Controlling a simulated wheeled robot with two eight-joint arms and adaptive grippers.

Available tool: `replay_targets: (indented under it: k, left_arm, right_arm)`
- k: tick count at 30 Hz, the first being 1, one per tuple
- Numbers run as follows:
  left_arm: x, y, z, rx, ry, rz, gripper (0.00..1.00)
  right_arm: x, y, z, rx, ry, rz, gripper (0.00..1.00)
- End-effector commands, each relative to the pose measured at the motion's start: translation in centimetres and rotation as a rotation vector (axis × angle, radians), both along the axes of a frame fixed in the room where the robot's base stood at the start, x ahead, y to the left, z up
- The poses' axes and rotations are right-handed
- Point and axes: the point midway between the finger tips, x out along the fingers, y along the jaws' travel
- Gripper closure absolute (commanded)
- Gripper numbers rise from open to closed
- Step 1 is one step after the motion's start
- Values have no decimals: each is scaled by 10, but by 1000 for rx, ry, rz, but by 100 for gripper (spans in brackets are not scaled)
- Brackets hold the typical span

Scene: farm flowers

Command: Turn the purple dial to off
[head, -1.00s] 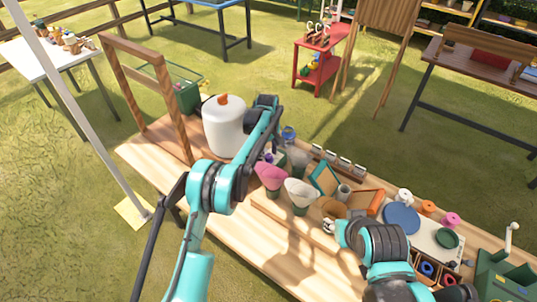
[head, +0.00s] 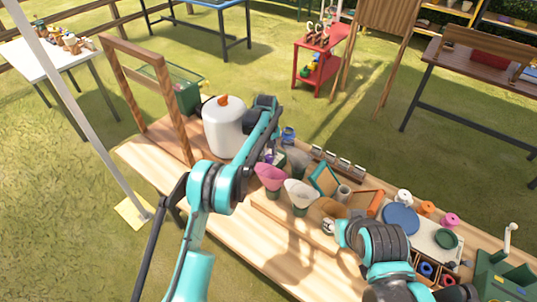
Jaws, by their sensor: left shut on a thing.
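My left gripper (head: 272,155) is low behind the pink flower cone, at the far side of the workbench (head: 240,240). Its fingers are largely hidden by my arm and the cone. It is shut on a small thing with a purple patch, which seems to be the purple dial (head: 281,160). The dial's setting is too small to read. My right arm reaches in from the bottom right; I cannot make out its fingertips.
A white canister (head: 224,128) with an orange knob stands left of my left arm. Pink (head: 270,177) and cream (head: 301,194) flower cones stand close in front of the gripper. The bench's front left is clear.

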Motion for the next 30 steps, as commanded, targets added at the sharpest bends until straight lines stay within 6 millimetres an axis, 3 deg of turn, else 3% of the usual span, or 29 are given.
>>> replay_targets:
  k: [7,8,9,10,22,30]
  left_arm:
    - [0,0,0,0,0,-1,100]
    - [0,0,0,0,0,-1,64]
    - [0,0,0,0,0,-1,53]
    - [0,0,0,0,0,0,51]
    - [0,0,9,0,0,1,51]
    - [-1,2,63,0,0,1,51]
  right_arm:
    - [0,0,0,0,0,0,60]
    - [0,0,0,0,0,0,60]
    - [0,0,0,0,0,0,60]
    - [0,0,0,0,0,0,60]
    - [0,0,0,0,0,0,60]
    - [0,0,0,0,0,0,60]
